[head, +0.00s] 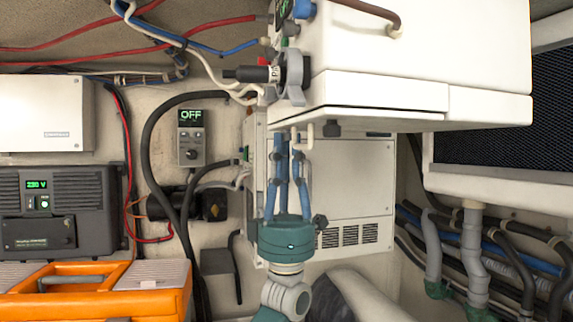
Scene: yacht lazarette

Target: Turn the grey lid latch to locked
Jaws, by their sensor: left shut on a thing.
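My left gripper (287,140) reaches up from below, its blue fingers together just under the lower left edge of the white box (400,100). The fingers are shut on a small pale grey piece (308,134) beneath that edge, which looks like the lid latch. The fingers cover part of it, so its exact angle and any lock marking cannot be made out. A larger grey round part (293,77) with a black handle (246,73) sits on the box's left side, above the fingers. My right gripper is not in view.
A grey control box (191,139) reading OFF is on the wall at left. A dark unit (62,212) showing 230 V stands above an orange toolbox (95,288). Cables and black hoses run close left of my gripper. A white vented panel (345,190) is behind it.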

